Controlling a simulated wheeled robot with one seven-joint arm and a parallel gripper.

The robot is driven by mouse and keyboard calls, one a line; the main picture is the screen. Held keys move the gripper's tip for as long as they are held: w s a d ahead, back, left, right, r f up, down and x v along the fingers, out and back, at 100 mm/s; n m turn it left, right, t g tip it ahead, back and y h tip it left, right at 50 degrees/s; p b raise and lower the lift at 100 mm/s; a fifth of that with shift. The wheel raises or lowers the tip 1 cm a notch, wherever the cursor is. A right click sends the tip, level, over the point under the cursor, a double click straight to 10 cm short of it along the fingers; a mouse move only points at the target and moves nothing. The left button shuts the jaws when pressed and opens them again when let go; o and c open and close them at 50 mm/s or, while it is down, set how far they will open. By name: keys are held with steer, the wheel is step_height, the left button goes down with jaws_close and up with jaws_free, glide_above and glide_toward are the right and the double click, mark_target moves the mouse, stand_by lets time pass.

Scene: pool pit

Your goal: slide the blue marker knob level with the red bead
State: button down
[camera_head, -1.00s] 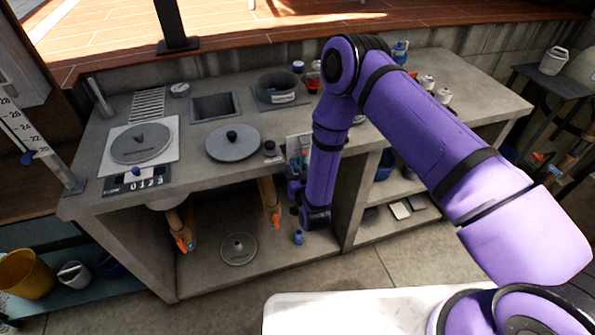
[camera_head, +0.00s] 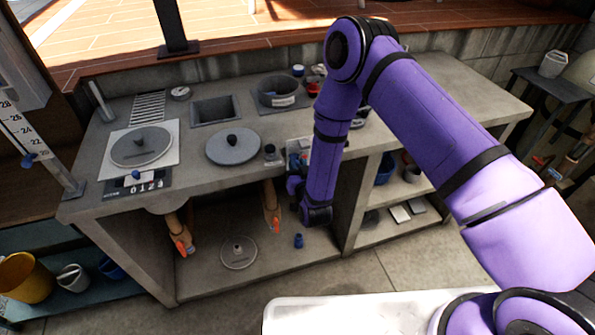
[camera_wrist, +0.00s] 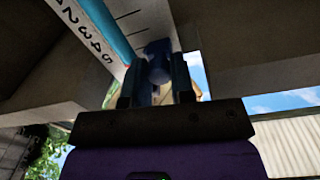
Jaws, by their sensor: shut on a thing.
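The blue marker knob (camera_wrist: 157,62) shows in the wrist view, between the two dark fingers of my gripper (camera_wrist: 156,86). My gripper is shut on it. Behind the knob is a white scale panel (camera_wrist: 135,22) with black numbers and tick marks, and a light blue tube (camera_wrist: 103,28) runs along it. In the head view the panel (camera_head: 300,147) shows at the counter's front edge, partly behind my arm. The knob is too small and hidden to tell there.
The concrete counter (camera_head: 205,190) has a shelf bay below it. Two pipes with orange handles (camera_head: 181,247) hang under the counter. A small blue bottle (camera_head: 299,240) stands on the lower shelf near my wrist. Another blue marker (camera_head: 28,159) is on a tall scale at far left.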

steer(key=c, duration=1)
jaws_free()
steer(key=v, duration=1)
steer(key=shift+s, duration=0.4)
steer(key=shift+w, duration=0.1)
